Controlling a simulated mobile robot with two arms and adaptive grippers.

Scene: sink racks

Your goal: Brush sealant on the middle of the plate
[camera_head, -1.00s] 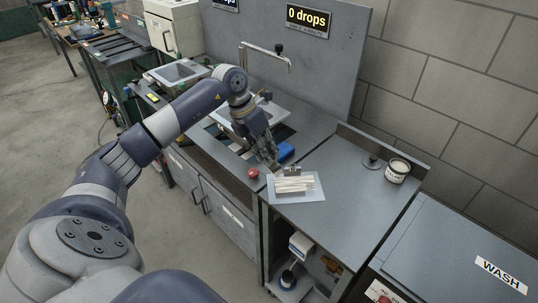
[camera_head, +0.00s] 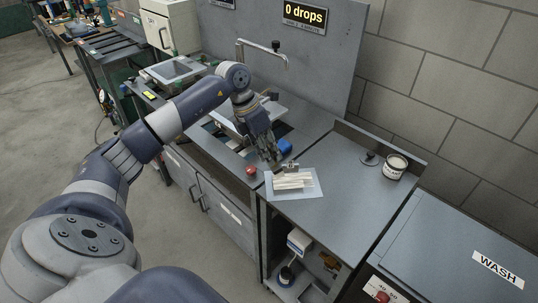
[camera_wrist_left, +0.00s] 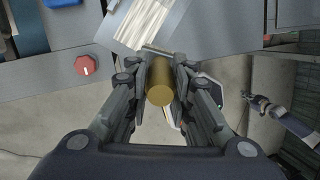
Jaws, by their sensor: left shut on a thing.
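A red knob (camera_head: 251,171) sits on the bench front left of the sheet; it also shows in the left wrist view (camera_wrist_left: 85,65). A blue object (camera_head: 285,147) lies behind the gripper. A tap (camera_head: 262,47) arches over the back.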

